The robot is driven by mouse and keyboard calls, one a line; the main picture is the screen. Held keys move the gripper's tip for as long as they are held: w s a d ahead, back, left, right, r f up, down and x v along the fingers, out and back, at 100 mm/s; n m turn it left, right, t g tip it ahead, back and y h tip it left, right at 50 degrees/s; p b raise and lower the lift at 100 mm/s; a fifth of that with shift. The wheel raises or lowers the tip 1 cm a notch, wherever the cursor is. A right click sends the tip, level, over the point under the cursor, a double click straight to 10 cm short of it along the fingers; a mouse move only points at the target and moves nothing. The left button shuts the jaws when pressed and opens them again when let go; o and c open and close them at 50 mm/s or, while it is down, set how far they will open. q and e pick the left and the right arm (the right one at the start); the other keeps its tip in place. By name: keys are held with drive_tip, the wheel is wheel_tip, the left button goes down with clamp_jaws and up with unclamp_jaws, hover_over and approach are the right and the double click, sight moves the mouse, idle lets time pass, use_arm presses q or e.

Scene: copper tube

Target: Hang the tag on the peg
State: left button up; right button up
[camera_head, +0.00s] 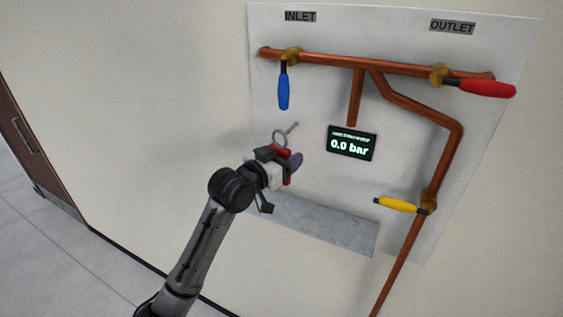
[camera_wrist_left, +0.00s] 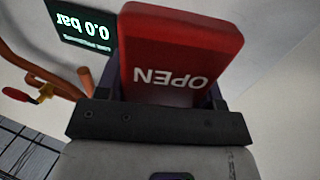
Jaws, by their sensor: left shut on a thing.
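The red tag (camera_wrist_left: 182,50) is in my left gripper. It also shows in the head view (camera_head: 281,152) as a small red piece between the fingers. In the wrist view its face reads "OPEN" upside down. A grey ring (camera_head: 279,139) stands up above the tag. The thin grey peg (camera_head: 292,129) sticks out from the white panel right by the ring. I cannot tell whether the ring is around the peg or only in front of it. My left gripper (camera_head: 288,162) is shut on the tag, just below the peg. My right gripper is not in view.
Copper pipes (camera_head: 370,66) run above and right, with a blue handle (camera_head: 284,88), a red handle (camera_head: 488,88) and a yellow handle (camera_head: 397,204). A display (camera_head: 352,143) reading "0.0 bar" is right of the gripper. A grey shelf (camera_head: 335,226) lies below.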

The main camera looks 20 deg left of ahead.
use_arm(q)
drive_tip(key=shift+w+d+f+b, duration=0.1)
drive_tip(key=shift+w+b, duration=0.35)
drive_tip(key=shift+w, duration=0.75)
drive_tip(key=shift+w+d+f+b, duration=0.1)
drive_tip(key=shift+w+b, duration=0.35)
drive_tip(key=shift+w, duration=0.7)
drive_tip(key=shift+w+a+f, duration=0.1)
drive_tip(key=shift+w+f, duration=0.05)
drive_tip(key=shift+f, duration=0.4)
drive_tip(key=shift+w+a+f, duration=0.1)
drive_tip(key=shift+w+f, duration=0.05)
drive_tip(key=shift+f, duration=0.35)
drive_tip(key=shift+d+f, duration=0.15)
drive_tip(key=shift+f, duration=0.05)
drive_tip(key=o, duration=0.8)
drive_tip(key=shift+o, duration=1)
drive_tip(key=shift+s+r, duration=0.2)
drive_tip(key=shift+s, duration=0.15)
drive_tip(key=b, duration=0.4)
approach(301, 144)
drive_tip(key=v, duration=0.7)
drive_tip(key=shift+f, duration=0.25)
